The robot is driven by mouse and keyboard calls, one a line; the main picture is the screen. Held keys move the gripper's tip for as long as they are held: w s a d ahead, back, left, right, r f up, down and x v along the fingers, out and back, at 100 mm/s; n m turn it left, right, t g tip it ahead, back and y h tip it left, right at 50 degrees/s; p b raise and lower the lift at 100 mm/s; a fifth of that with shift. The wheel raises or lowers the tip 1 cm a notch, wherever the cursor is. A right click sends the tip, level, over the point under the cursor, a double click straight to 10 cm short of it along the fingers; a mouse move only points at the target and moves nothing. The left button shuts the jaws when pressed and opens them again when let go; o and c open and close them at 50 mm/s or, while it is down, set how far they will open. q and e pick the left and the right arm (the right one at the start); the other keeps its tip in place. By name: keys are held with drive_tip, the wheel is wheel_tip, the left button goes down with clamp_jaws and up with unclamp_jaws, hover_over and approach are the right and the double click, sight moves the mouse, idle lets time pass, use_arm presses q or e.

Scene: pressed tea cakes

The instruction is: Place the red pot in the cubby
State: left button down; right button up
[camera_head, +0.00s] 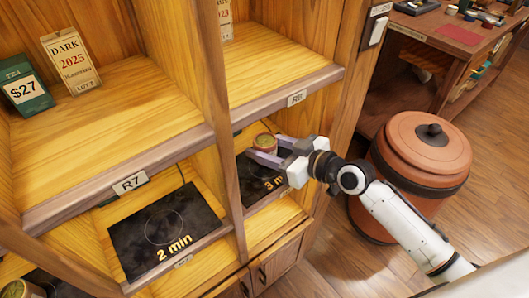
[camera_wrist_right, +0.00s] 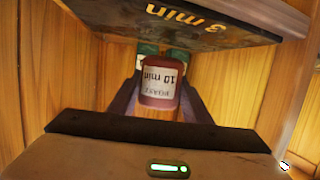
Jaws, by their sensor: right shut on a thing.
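The red pot (camera_head: 264,144) has a tan-green top and shows in the head view just under the front edge of the shelf tagged R8. In the right wrist view the pot (camera_wrist_right: 158,98) stands between the two fingers, its white "10 min" label upside down. My right gripper (camera_head: 270,150) is shut on the pot, at the mouth of the cubby with the black "3 min" mat (camera_head: 250,183). I cannot tell whether the pot touches the mat. The arm hides part of that cubby. My left gripper is not in view.
A wooden divider (camera_head: 229,190) separates this cubby from the one with the "2 min" mat (camera_head: 150,243). The R8 shelf edge (camera_head: 310,90) lies close above. Green items (camera_wrist_right: 148,49) show behind the pot. A lidded brown drum (camera_head: 415,160) stands at right.

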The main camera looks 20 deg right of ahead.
wheel_tip(320, 180, down, 2)
drive_tip(key=shift+f+b, duration=0.6)
drive_tip(key=shift+b, duration=0.15)
drive_tip(key=o, duration=1.2)
drive_tip(key=shift+c, duration=0.2)
